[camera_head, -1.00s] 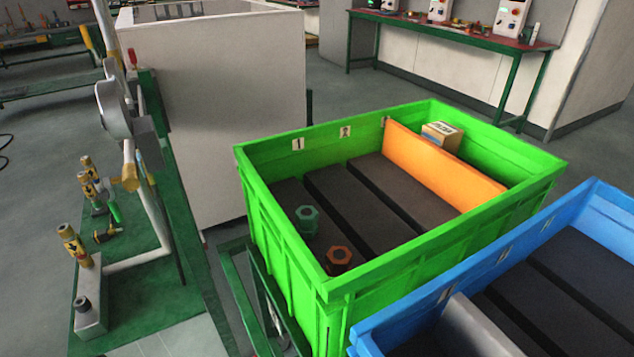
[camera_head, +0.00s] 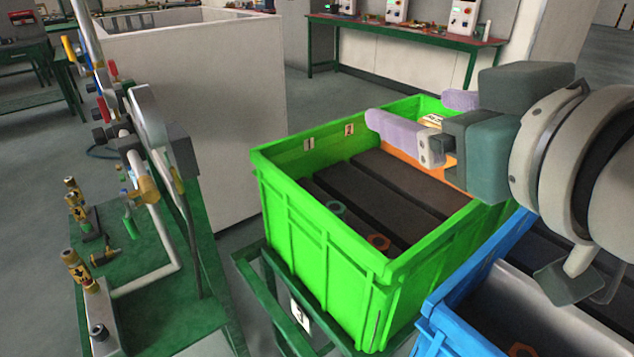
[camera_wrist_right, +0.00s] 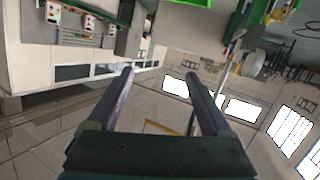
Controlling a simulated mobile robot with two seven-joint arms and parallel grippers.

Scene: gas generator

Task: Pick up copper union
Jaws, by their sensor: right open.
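My right gripper (camera_head: 408,109) reaches in from the right, above the back part of the crate, and is open and empty. It also shows in the right wrist view (camera_wrist_right: 160,75), with nothing between its two fingers. The union is not seen there. My left gripper is not in view.
The crate has dark dividers and an orange panel, partly hidden by my right gripper. A blue crate (camera_head: 440,325) stands at the front right. A green-based pipe rig (camera_head: 150,310) stands at the left. A white enclosure (camera_head: 200,120) is behind.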

